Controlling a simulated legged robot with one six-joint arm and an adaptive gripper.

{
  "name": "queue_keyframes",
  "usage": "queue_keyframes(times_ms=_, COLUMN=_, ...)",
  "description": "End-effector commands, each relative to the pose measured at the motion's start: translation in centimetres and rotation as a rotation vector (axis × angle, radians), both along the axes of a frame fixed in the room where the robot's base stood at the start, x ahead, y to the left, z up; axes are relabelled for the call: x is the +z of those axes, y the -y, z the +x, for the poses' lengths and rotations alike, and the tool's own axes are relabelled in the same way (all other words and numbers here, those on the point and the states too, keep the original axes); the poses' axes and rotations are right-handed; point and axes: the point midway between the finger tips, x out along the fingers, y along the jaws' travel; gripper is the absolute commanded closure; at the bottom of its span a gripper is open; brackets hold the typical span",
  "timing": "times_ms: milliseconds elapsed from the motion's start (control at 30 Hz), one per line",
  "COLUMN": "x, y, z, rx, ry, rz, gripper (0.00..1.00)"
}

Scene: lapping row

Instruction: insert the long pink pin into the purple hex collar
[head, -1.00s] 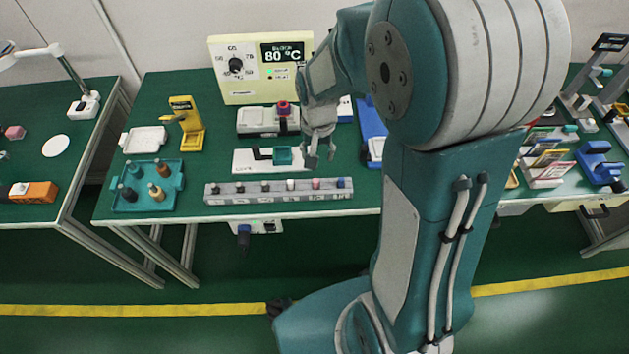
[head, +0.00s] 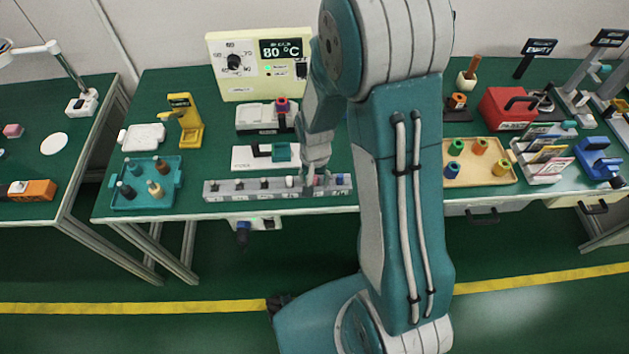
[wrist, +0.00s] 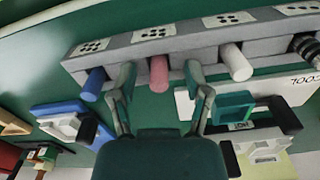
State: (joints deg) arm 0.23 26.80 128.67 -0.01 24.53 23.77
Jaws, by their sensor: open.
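The long pink pin (wrist: 159,73) stands in the grey pin rack (head: 235,196), between a white pin (wrist: 236,62) and a blue pin (wrist: 93,84). My gripper (wrist: 159,80) is open, with one finger on each side of the pink pin. I see no clear contact with it. In the head view my gripper (head: 315,178) is low over the right part of the rack and mostly covers the pink pin. A small reddish-purple piece (head: 282,104), perhaps the purple hex collar, sits on a grey fixture behind the rack; its shape is too small to tell.
A white block with a teal part (head: 281,152) lies just behind the rack. A teal tray (head: 174,198) with bottles stands left. A wooden tray (head: 504,176) with coloured pieces lies right of my arm. The 80 °C box (head: 225,88) stands at the back.

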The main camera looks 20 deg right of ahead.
Motion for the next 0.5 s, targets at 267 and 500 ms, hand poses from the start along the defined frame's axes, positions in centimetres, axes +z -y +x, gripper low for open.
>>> queue_keyframes(times_ms=267, x=0.02, y=0.0, z=0.03, rx=0.0, ry=0.0, rz=0.0, gripper=0.86)
queue_keyframes(times_ms=500, x=0.02, y=-0.01, z=0.03, rx=0.001, ry=0.0, rz=0.0, gripper=1.0)
